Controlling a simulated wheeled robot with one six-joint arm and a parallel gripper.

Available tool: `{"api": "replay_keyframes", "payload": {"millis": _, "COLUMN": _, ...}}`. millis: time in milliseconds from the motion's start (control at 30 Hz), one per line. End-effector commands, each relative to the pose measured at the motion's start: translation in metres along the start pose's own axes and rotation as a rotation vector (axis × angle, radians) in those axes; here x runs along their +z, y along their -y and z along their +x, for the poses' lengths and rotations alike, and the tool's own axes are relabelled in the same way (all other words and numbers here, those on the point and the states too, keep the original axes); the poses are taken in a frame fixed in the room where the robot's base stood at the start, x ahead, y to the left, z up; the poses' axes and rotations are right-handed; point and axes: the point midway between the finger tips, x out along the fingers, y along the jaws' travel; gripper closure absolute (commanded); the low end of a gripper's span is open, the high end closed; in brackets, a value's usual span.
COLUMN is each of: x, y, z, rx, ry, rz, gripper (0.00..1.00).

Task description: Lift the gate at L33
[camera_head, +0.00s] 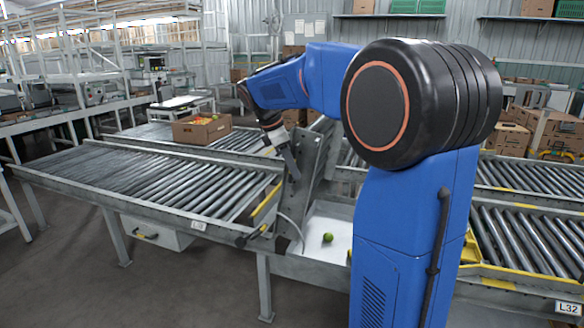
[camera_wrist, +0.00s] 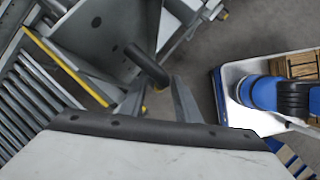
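The gate at the end of the left roller lane shows a yellow edge strip (camera_head: 265,203) and a black handle (camera_head: 252,236). A small label plate (camera_head: 198,226) on the lane's side rail is too small to read surely. In the wrist view the black handle (camera_wrist: 147,66) lies beyond the fingertips, near the gap between them. My gripper (camera_head: 290,163) is above the handle and beside the upright grey plate, apparently apart from the handle. In the wrist view my gripper (camera_wrist: 160,92) has its two fingers spread, with nothing held between them.
An upright grey plate (camera_head: 311,165) stands close to my gripper. A cardboard box (camera_head: 202,129) of tomatoes sits on the rear conveyor. The right lane bears the label L32 (camera_head: 567,308). Open floor (camera_head: 190,285) lies in front.

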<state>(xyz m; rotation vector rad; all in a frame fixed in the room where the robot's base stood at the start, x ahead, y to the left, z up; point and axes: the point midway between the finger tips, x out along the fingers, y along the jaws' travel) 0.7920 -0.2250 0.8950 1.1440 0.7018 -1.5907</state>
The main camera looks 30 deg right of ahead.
Motion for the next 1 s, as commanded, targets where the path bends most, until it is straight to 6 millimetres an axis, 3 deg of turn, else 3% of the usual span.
{"api": "replay_keyframes", "payload": {"millis": 200, "x": 0.0, "y": 0.0, "z": 0.0, "rx": 0.0, "ry": 0.0, "rz": 0.0, "gripper": 0.71}}
{"api": "replay_keyframes", "payload": {"millis": 333, "x": 0.0, "y": 0.0, "z": 0.0, "rx": 0.0, "ry": 0.0, "rz": 0.0, "gripper": 0.99}}
{"api": "replay_keyframes", "payload": {"millis": 633, "x": 0.004, "y": 0.003, "z": 0.003, "rx": 0.008, "ry": -0.014, "rz": 0.005, "gripper": 1.0}}
{"api": "replay_keyframes", "payload": {"millis": 1000, "x": 0.033, "y": 0.029, "z": 0.031, "rx": 0.066, "ry": -0.121, "rz": 0.044, "gripper": 1.0}}
